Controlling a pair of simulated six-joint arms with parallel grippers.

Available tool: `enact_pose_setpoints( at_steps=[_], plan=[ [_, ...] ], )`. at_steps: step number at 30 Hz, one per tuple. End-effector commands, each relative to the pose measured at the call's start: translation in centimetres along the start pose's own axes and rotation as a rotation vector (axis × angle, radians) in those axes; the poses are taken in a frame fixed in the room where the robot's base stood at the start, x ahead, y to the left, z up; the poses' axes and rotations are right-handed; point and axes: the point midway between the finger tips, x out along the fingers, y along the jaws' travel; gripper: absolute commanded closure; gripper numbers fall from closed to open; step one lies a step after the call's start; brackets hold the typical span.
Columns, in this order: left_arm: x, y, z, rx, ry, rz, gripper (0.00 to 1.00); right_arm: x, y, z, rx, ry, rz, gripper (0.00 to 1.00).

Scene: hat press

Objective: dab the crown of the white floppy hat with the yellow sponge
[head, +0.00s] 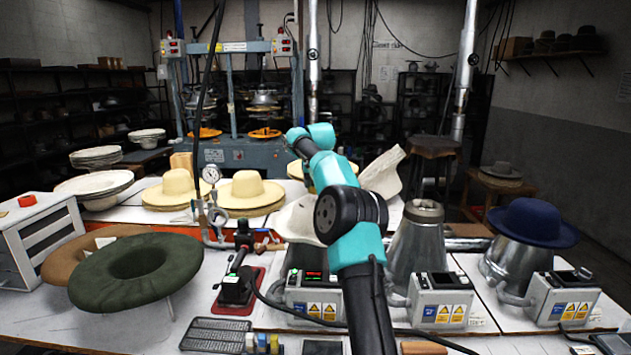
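I cannot make out the yellow sponge.
Straw hats (247,192) lie behind, left of the arm. A green hat (138,262) stands at the left front. A blue hat (530,222) sits on a metal cone at the right. Grey control boxes (440,300) and a red-based black device (235,290) stand in front.

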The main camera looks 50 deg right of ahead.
Motion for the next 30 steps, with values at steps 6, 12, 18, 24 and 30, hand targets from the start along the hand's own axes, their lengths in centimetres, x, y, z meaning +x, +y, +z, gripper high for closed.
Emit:
enact_pose_setpoints(
  at_steps=[6, 12, 18, 24, 30],
  plan=[
    [0.0, 0.0, 0.0, 0.000, 0.000, 0.000, 0.57, 0.1, 0.0, 0.0, 0.000, 0.001, 0.000, 0.62],
    [0.0, 0.0, 0.0, 0.000, 0.000, 0.000, 0.57, 0.9, 0.0, -0.4, 0.000, 0.002, -0.001, 0.62],
    [0.0, 0.0, 0.0, 0.000, 0.000, 0.000, 0.57, 2.2, 0.0, -0.9, 0.000, 0.003, -0.001, 0.62],
    [0.0, 0.0, 0.0, 0.000, 0.000, 0.000, 0.57, 3.1, 0.0, -1.3, 0.000, 0.001, -0.001, 0.62],
    [0.0, 0.0, 0.0, 0.000, 0.000, 0.000, 0.57, 3.3, 0.0, -1.4, 0.000, 0.001, 0.000, 0.62]
  ],
)
